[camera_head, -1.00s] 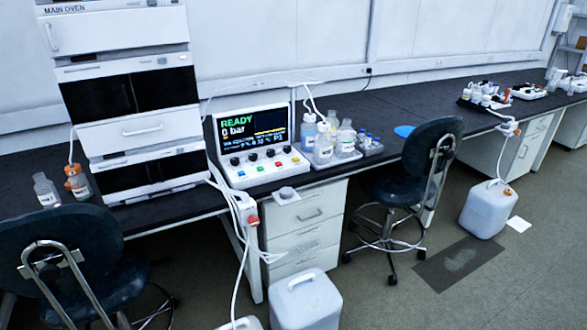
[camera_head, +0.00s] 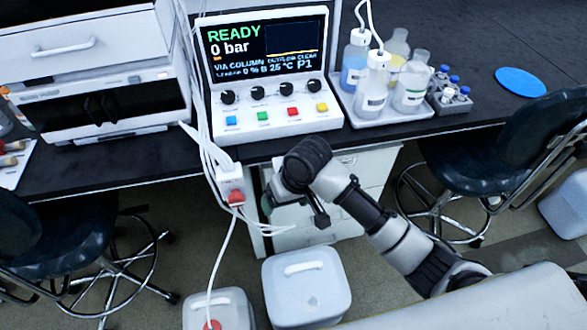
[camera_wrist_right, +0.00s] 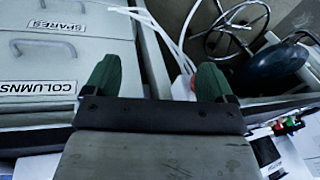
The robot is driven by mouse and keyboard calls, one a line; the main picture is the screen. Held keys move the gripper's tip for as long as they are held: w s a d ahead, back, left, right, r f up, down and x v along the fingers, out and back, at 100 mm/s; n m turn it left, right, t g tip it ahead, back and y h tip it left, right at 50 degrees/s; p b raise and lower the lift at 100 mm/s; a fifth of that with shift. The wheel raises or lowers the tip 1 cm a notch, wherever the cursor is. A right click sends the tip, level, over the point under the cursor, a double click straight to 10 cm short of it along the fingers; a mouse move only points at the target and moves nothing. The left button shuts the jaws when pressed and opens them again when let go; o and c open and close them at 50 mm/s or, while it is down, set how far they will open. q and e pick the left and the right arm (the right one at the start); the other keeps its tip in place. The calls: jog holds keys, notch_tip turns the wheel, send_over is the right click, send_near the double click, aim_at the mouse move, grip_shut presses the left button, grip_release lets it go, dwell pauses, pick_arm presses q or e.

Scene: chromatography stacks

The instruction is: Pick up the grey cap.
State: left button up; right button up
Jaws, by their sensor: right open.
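I cannot make out the grey cap in either current view. One second ago the head view showed a small grey round piece at the bench's front edge, below the console; my right arm now covers about that area. My right gripper (camera_wrist_right: 155,75) is open, with its two green fingers apart and nothing seen between them. It is in front of the drawer unit. The head view shows its dark wrist just in front of the bench edge. My left gripper is not in view.
The console (camera_head: 275,75) stands on the black bench, with a bottle tray (camera_head: 360,122) to its right. White cables (camera_head: 208,150) hang at the edge near a red-switched socket (camera_head: 235,197). White canisters (camera_head: 306,285) stand below. Stools flank the drawers (camera_wrist_right: 60,60).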

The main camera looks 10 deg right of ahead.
jog(key=w+d+r+h, duration=0.1)
jog(key=w+r, duration=0.2)
jog(key=r, duration=0.1)
jog(key=w+d+r+m+h, duration=0.1)
jog(key=w+r, duration=0.2)
jog(key=r, duration=0.1)
jog(key=w+d+r+m+g+h, duration=0.1)
jog(key=w+r, duration=0.2)
jog(key=r, duration=0.1)
jog(key=shift+d+r, duration=0.25)
jog(key=shift+r, duration=0.1)
notch_tip(320, 180, down, 4)
jog(key=shift+r+b, duration=0.1)
jog(key=shift+b, duration=0.35)
notch_tip(320, 180, down, 6)
jog(key=shift+d+r+b, duration=0.1)
jog(key=shift+r+b, duration=0.1)
jog(key=shift+b, duration=0.15)
jog(key=shift+f, duration=0.15)
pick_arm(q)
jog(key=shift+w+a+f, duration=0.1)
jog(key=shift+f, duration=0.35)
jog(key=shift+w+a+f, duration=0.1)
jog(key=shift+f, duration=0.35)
pick_arm(e)
jog(key=c, duration=1)
